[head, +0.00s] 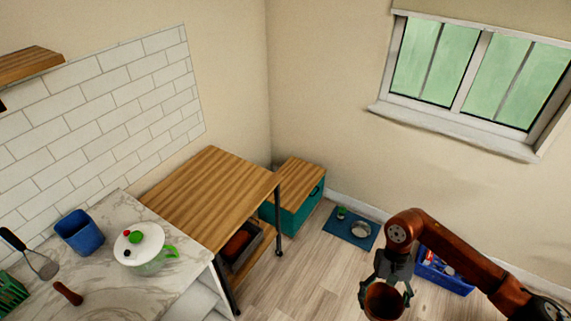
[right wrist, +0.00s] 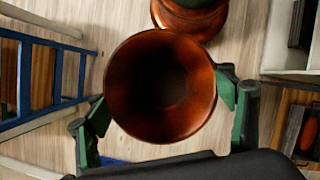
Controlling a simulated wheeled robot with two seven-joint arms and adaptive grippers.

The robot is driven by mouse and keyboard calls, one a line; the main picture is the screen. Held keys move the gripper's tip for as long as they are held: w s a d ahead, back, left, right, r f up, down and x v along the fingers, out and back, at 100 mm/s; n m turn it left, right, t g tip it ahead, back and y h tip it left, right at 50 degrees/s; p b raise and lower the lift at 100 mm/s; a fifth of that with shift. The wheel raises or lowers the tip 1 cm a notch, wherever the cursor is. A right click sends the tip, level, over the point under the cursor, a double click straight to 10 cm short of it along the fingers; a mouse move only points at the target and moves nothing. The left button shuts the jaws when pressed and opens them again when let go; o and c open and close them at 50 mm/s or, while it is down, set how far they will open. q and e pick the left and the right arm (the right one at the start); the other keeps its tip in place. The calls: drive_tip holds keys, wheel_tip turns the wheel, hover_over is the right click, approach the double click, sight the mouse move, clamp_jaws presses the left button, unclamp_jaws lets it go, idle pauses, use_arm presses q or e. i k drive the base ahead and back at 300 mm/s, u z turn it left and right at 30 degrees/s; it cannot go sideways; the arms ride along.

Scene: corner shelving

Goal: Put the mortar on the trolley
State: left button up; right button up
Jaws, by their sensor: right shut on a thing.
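The mortar (head: 384,303) is a reddish-brown, cup-like vessel at the bottom of the head view, right of the middle. My right gripper (head: 386,290) is shut on it, with a finger on either side, and holds it with its dark opening showing. In the right wrist view the mortar (right wrist: 160,88) sits between the green fingers of the gripper (right wrist: 165,103). The trolley (head: 205,195) has a wooden top, dark legs and a wheel, and stands left of the gripper, apart from it. Its top is bare. My left gripper is out of view.
A marble counter (head: 110,285) with a blue container (head: 79,232) and a white-lidded jug (head: 140,240) adjoins the trolley's left. A teal cabinet (head: 292,207) stands behind it. A blue mat (head: 340,238) and a blue crate (head: 445,278) lie on the floor.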

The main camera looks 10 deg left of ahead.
sight(223, 194)
drive_tip(key=i, duration=1.25)
drive_tip(key=u, duration=2.4)
drive_tip(key=i, duration=0.5)
drive_tip(key=u, duration=0.05)
